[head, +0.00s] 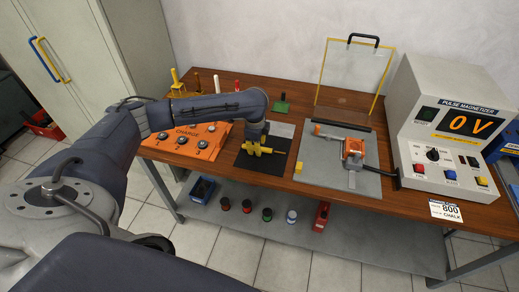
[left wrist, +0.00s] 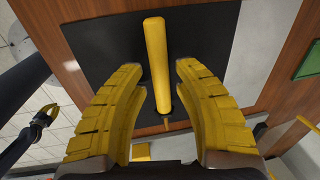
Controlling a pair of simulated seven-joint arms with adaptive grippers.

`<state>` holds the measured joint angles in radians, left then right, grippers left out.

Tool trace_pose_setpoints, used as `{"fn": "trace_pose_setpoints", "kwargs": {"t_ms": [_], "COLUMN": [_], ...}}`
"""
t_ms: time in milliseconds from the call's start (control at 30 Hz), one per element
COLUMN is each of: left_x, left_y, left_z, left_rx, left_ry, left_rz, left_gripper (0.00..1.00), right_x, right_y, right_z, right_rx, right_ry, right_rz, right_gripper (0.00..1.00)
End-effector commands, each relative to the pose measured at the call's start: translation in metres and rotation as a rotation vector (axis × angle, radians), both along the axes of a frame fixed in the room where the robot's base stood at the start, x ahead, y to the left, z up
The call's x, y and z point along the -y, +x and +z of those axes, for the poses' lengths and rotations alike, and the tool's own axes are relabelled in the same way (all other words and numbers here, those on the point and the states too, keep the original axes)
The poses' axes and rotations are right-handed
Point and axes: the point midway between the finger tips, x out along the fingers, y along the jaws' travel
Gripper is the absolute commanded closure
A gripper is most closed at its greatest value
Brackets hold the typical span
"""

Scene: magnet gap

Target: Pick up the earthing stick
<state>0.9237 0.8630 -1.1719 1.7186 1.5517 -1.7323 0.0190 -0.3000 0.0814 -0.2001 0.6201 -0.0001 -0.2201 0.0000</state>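The earthing stick is a yellow rod with a dark collar and a thin tip. It lies on a black mat (head: 262,166) on the bench, its thin tip to the right in the head view. In the left wrist view the rod (left wrist: 155,60) runs up the middle. My left gripper (head: 259,149) is over the stick. In the left wrist view its yellow fingers (left wrist: 180,85) are open, one on each side of the rod's collar end, with gaps between. What looks like my right gripper (left wrist: 42,115) shows small at the left of that view; its opening is unclear.
An orange charge panel (head: 188,140) is left of the mat. A grey plate (head: 337,170) with an orange clamp (head: 354,148) is to the right, with a yellow block (head: 299,168) at its edge. A clear yellow-framed shield (head: 352,75) and the pulse magnetizer (head: 450,135), reading 0 V, stand beyond.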

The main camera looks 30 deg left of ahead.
Motion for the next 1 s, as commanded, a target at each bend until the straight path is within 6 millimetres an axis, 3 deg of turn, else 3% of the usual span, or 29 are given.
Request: {"fn": "trace_pose_setpoints", "kwargs": {"t_ms": [200,500,767,1000], "left_x": [-0.001,-0.0011,-0.0011,-0.0011], "left_y": [0.0022,0.0025,0.0024,0.0025], "left_z": [-0.0144,-0.015,-0.015,-0.0149], "left_rx": [0.0,0.001,0.001,0.001], "left_ry": [0.0,0.0,0.0,0.0], "left_rz": [0.001,0.0,0.001,0.001], "left_gripper": [0.7,0.7,1.0,1.0], "right_x": [0.0008,0.0006,-0.0008,-0.0036], "right_y": [0.0001,0.0001,0.0001,0.0001], "right_z": [0.0,0.0,0.0,-0.0001], "right_rx": [0.0,0.0,0.0,0.0], "right_ry": [-0.001,-0.001,0.001,0.003], "right_rz": [0.0,0.0,-0.001,-0.002], "right_gripper": [1.0,1.0,1.0,1.0]}}
